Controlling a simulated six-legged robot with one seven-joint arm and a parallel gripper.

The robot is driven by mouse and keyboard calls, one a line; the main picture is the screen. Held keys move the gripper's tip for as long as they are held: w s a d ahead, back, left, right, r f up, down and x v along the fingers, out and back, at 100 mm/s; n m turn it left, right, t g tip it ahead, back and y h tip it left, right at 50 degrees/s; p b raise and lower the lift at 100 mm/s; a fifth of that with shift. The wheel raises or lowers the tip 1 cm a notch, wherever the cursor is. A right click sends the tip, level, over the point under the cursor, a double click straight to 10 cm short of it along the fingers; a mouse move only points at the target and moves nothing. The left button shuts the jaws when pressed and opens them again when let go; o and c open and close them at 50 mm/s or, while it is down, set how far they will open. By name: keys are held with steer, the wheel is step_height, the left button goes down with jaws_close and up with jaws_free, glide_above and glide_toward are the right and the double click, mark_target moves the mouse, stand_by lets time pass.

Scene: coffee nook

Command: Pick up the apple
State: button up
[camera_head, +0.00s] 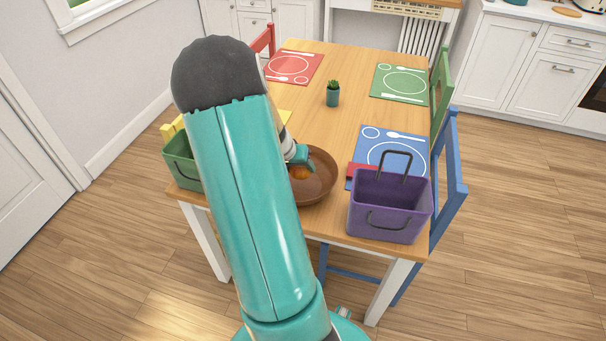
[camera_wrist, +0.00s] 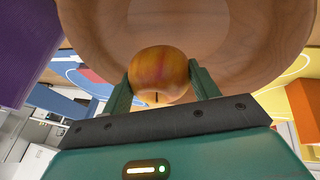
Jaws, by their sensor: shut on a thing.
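The apple (camera_wrist: 160,74) is red and yellow and shows between the two fingers of my gripper (camera_wrist: 161,84) in the wrist view. The fingers touch it on both sides, and my gripper is shut on it. In the head view the apple (camera_head: 300,172) is a small orange patch at my gripper (camera_head: 302,162), over the brown wooden bowl (camera_head: 322,187). The bowl's pale inside also fills the top of the wrist view (camera_wrist: 255,45). I cannot tell whether the apple still touches the bowl. My arm hides part of the bowl's left side.
On the wooden table (camera_head: 345,70), a purple basket (camera_head: 385,212) stands right of the bowl and a green basket (camera_head: 181,165) stands left. A small potted plant (camera_head: 333,95) stands behind the bowl. Red (camera_head: 294,68), green (camera_head: 400,84) and blue (camera_head: 375,140) placemats lie around.

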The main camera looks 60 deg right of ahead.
steer(key=w+a+r, duration=0.5)
steer(key=w+r, duration=0.7)
steer(key=w+a+r, duration=0.5)
steer(key=w+r, duration=0.6)
steer(key=w, duration=0.1)
steer(key=shift+a+r, duration=0.25)
steer(key=shift+r, duration=0.15)
steer(key=shift+s+d, duration=0.1)
steer(key=shift+s+d, duration=0.1)
steer(key=shift+d, duration=0.2)
steer(key=shift+f, duration=0.15)
